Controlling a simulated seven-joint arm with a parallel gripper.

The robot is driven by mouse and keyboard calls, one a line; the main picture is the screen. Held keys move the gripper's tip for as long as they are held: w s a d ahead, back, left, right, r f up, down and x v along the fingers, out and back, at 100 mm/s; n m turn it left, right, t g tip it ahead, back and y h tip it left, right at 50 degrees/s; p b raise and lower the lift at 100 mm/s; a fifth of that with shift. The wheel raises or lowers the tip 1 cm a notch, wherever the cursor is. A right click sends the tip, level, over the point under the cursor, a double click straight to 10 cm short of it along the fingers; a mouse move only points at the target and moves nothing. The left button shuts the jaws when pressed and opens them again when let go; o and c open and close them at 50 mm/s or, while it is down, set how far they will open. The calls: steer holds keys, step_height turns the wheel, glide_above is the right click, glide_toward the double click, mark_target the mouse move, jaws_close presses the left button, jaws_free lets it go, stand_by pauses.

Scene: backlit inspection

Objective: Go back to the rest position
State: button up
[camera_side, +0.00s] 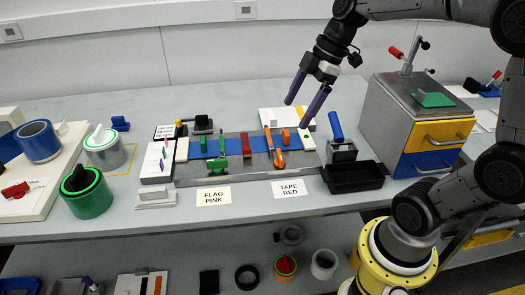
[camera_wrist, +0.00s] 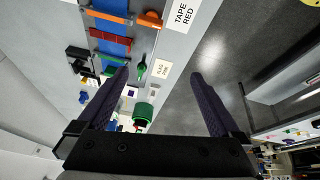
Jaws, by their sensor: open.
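My gripper (camera_side: 297,114) is open and empty, with two purple fingers pointing down over the bench in the side view. It hangs above the back right part of the grey fixture (camera_side: 300,163), apart from the things below it as far as I can tell. In the wrist view my gripper (camera_wrist: 160,74) shows its two fingers spread wide with nothing between them. Past the fingers lie the bench edge, the FLAG PINK card (camera_wrist: 160,68) and the dark floor.
A grey cabinet with yellow and blue drawers (camera_side: 440,131) stands right of my gripper, with a black tray (camera_side: 354,178) and a blue-handled tool (camera_side: 337,128) before it. The TAPE RED card (camera_side: 290,188) lies at the front edge.

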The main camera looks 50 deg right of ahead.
steer(key=s+a+r+t+h, duration=0.1)
steer(key=s+a+r, duration=0.2)
steer(key=s+a, duration=0.35)
steer(key=s+d+f+m+t+h, duration=0.1)
steer(key=s+f+m, duration=0.3)
steer(key=s+m, duration=0.4)
steer(key=m+h, duration=0.1)
steer(key=m, duration=0.2)
steer(key=shift+d, duration=0.25)
